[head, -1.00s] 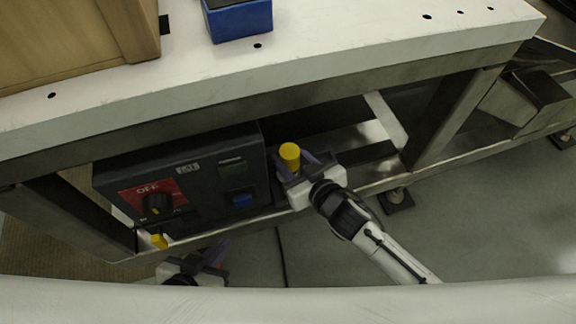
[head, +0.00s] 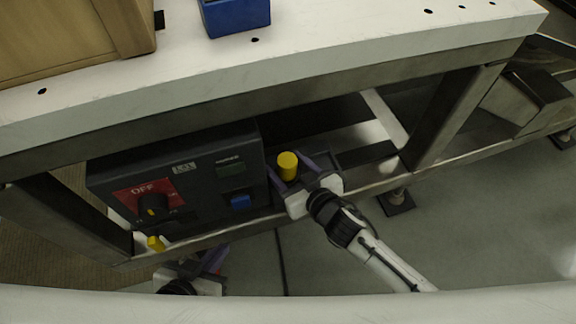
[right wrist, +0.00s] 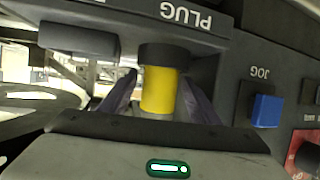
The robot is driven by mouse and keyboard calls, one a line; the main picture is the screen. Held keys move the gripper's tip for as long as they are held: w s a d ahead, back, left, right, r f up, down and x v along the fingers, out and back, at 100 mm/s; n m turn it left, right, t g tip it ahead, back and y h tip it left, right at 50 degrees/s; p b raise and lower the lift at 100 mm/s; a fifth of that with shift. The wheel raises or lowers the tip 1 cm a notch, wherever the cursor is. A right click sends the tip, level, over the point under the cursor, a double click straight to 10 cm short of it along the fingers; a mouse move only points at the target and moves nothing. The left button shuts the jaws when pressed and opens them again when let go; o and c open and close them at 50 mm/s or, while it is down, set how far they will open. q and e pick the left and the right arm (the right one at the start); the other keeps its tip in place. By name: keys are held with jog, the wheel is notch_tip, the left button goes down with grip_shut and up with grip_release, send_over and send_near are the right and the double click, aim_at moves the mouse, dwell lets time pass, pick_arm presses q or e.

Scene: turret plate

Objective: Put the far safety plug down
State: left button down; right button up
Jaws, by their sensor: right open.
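The far safety plug, a yellow cylinder (head: 287,166), stands beside the right end of the dark switch panel. In the right wrist view its yellow body (right wrist: 160,90) meets a dark round collar at a dark ledge lettered PLUG. Whether it is fully seated cannot be told. My right gripper (head: 291,170) is open, its purple fingers on either side of the plug with gaps showing. My left gripper (head: 213,260) is low at the left, partly cut off by a pale foreground edge; its jaws are unclear. Another yellow piece (head: 156,243) shows near it, below the OFF knob.
The switch panel (head: 210,170) has a red OFF plate (head: 140,190) and a blue JOG button (head: 240,202). Above is a white worktop (head: 330,50) with a blue box (head: 237,20). A metal table leg (head: 450,120) stands right of my right gripper.

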jog(key=shift+r, duration=0.25)
jog(key=p+v, duration=0.3)
jog(key=v, duration=0.8)
jog(key=s+d+f+m+g+h, duration=0.3)
jog(key=s+d+f, duration=0.3)
jog(key=s+d, duration=0.4)
jog(key=shift+s+h, duration=0.3)
jog(key=shift+s, duration=0.45)
jog(key=shift+d+f, duration=0.15)
